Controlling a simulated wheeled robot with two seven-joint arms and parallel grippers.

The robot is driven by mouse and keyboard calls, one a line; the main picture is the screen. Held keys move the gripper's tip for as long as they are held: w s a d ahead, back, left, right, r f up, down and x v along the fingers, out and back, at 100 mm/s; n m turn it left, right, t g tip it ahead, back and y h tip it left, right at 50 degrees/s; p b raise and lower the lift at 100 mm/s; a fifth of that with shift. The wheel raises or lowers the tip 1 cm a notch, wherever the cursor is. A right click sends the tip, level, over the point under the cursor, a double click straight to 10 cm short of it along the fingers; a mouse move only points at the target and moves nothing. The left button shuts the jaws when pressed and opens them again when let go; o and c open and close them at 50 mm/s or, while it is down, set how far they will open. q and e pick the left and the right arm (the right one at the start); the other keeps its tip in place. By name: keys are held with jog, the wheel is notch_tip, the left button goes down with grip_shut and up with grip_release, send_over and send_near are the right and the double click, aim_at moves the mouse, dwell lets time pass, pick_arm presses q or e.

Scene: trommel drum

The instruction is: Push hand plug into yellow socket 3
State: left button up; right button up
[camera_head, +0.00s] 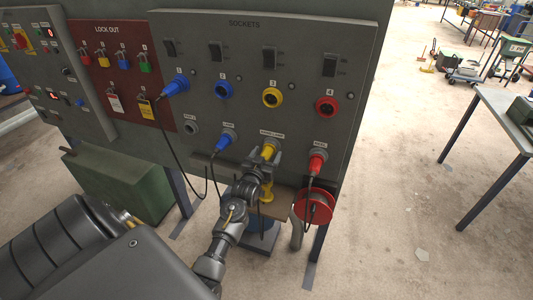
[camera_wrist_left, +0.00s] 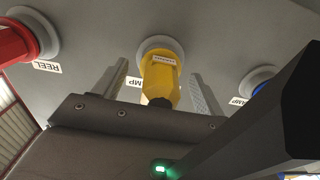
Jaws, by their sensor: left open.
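The yellow hand plug (camera_head: 268,147) sits in a parking holder low on the grey panel, under a small label. In the left wrist view the yellow plug (camera_wrist_left: 161,77) points into a grey ring on the panel. My left gripper (camera_head: 265,156) is open, with one finger on each side of the plug and gaps visible in the wrist view. Yellow socket 3 (camera_head: 272,97) is above it on the panel, empty, under a black switch. My right gripper is not in view.
Blue plug (camera_head: 226,138) and red plug (camera_head: 317,160) are parked on either side of the yellow one. Another blue plug (camera_head: 178,85) is in socket 1. Blue socket 2 (camera_head: 224,90) and red socket 4 (camera_head: 327,106) are empty. A red cable reel (camera_head: 315,208) is below right.

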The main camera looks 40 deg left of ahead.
pick_arm(q)
jog(key=c, duration=1.5)
jog(key=shift+s+d, duration=0.1)
jog(key=shift+s, duration=0.1)
jog(key=shift+c, duration=0.2)
jog(key=shift+p+v, duration=1.65)
jog(key=shift+v, duration=1.1)
jog(key=shift+s, duration=0.1)
jog(key=shift+p+v, duration=1.2)
jog(key=shift+v, duration=1.25)
